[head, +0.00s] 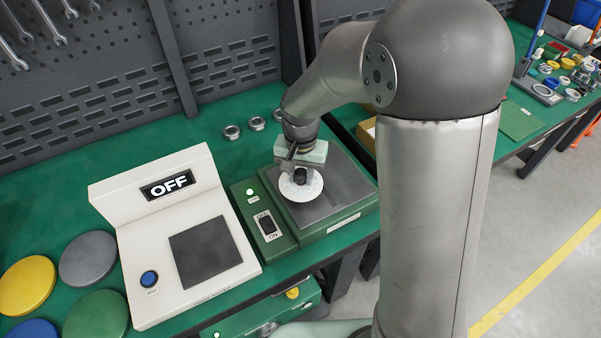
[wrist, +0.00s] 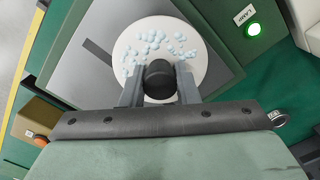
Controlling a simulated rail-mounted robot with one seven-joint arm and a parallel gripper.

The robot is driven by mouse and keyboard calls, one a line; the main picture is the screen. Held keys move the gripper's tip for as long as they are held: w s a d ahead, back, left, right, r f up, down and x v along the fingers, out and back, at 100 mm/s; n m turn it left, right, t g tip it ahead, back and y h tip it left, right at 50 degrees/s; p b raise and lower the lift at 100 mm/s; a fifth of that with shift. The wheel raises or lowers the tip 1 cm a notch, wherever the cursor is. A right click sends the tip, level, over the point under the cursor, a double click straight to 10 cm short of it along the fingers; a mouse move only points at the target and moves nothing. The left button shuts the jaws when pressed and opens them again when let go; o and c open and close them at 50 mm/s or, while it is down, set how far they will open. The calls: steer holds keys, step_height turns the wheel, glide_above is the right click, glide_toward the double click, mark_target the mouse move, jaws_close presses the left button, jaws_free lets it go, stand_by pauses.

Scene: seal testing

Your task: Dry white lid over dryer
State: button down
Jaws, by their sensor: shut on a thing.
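The white lid (head: 301,189) is a round disc with a dark knob at its centre. In the wrist view the lid (wrist: 190,48) carries several pale blue water drops on its top. My gripper (head: 301,174) is shut on the knob (wrist: 159,78), one finger on each side. The dryer (head: 322,185) is a green box with a dark grey top plate, and the lid is over this plate. I cannot tell whether the lid touches the plate. Beside the plate is an OFF/ON switch (head: 267,224) and a lit green lamp (head: 249,191), also bright in the wrist view (wrist: 253,29).
A white device (head: 170,235) with an OFF display stands left of the dryer. Coloured discs, including a yellow one (head: 27,285) and a grey one (head: 88,258), lie at far left. Several metal rings (head: 232,132) lie behind the dryer. A grey pegboard wall (head: 95,75) bounds the back.

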steer(key=shift+w+d, duration=0.75)
steer(key=shift+d, duration=0.75)
steer(key=shift+w+d, duration=0.75)
steer(key=shift+d, duration=0.7)
steer(key=shift+w+d, duration=0.75)
steer(key=shift+d, duration=0.75)
step_height(320, 180, up, 9)
steer(key=p, duration=0.6)
